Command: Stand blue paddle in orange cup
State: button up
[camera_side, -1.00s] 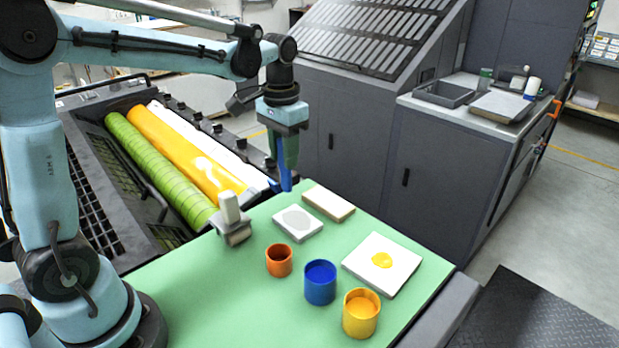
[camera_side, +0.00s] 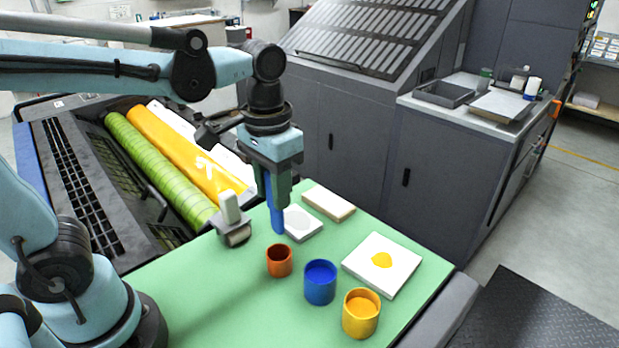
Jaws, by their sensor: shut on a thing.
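The blue paddle (camera_side: 276,210) hangs upright, its lower end pointing down. My gripper (camera_side: 274,183) is shut on the paddle's upper part, which the jaws hide. The orange cup (camera_side: 279,262) stands upright on the green table top, its open mouth facing up. The paddle's tip is above and behind the cup's rim in the picture, apart from it. No paddle shows inside the cup, whose inner floor I cannot make out.
A blue cup (camera_side: 320,283) and a yellow cup (camera_side: 361,314) stand right of the orange cup. The table's front left is clear.

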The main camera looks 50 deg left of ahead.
aim_at(275, 225)
jog(key=shift+s+d+f, duration=0.15)
jog(key=shift+s+f, duration=0.05)
jog(key=shift+s, duration=0.05)
jog(key=shift+f, duration=3.55)
jog(key=o, duration=1.1)
notch_tip(275, 225, up, 12)
jog(key=shift+r, duration=0.1)
